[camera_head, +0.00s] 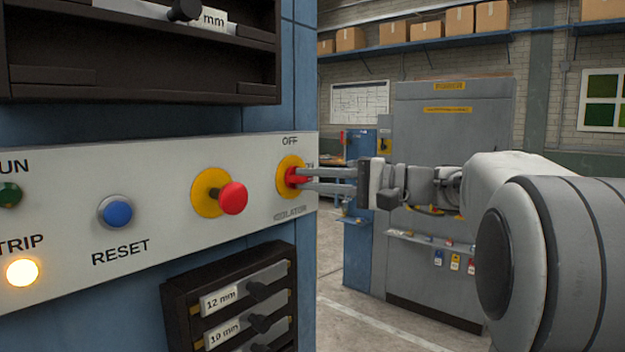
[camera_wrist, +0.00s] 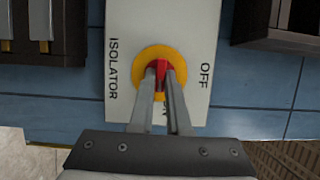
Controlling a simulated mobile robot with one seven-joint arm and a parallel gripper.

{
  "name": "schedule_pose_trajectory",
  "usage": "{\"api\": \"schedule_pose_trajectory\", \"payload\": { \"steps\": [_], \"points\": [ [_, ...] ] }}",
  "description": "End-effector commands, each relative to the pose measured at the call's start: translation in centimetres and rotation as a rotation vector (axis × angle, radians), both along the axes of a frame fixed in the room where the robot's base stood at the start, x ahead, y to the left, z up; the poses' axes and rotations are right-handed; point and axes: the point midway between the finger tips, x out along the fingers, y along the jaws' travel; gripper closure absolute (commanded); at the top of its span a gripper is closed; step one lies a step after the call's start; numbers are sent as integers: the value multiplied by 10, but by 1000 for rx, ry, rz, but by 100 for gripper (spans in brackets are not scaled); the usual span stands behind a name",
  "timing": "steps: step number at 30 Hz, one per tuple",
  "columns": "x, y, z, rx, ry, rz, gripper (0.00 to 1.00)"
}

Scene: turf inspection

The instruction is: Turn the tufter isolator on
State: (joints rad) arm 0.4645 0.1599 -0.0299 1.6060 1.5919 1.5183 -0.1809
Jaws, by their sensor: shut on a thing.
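The isolator is a red handle (camera_head: 293,177) on a round yellow plate (camera_head: 284,185), at the right end of the pale control panel (camera_head: 165,178). "OFF" is printed above it and "ISOLATOR" below in the head view. My gripper (camera_head: 300,178) reaches in from the right and is shut on the red handle. In the wrist view the two fingers lie either side of the red handle (camera_wrist: 161,70), over the yellow plate (camera_wrist: 142,62). The "ON" lettering is mostly hidden by the fingers. The handle's exact angle is hard to tell.
A red mushroom button (camera_head: 233,198) on yellow stands left of the isolator. A blue RESET button (camera_head: 117,212) and a lit TRIP lamp (camera_head: 22,272) are farther left. Dark racks (camera_head: 178,299) sit below and above the panel. A grey cabinet (camera_head: 455,140) stands behind.

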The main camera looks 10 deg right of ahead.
Motion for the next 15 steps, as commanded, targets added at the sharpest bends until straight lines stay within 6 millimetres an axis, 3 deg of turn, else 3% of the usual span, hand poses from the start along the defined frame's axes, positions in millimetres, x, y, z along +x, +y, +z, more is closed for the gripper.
{"api": "schedule_pose_trajectory", "payload": {
  "steps": [4, 5, 10, 15],
  "points": [
    [0, 0, 1, 3, -2, -2, 100],
    [0, 0, 1, 3, -2, -2, 83],
    [0, 0, 1, 2, -1, -1, 55],
    [0, 0, 1, 0, -1, 0, 55]
  ]
}}
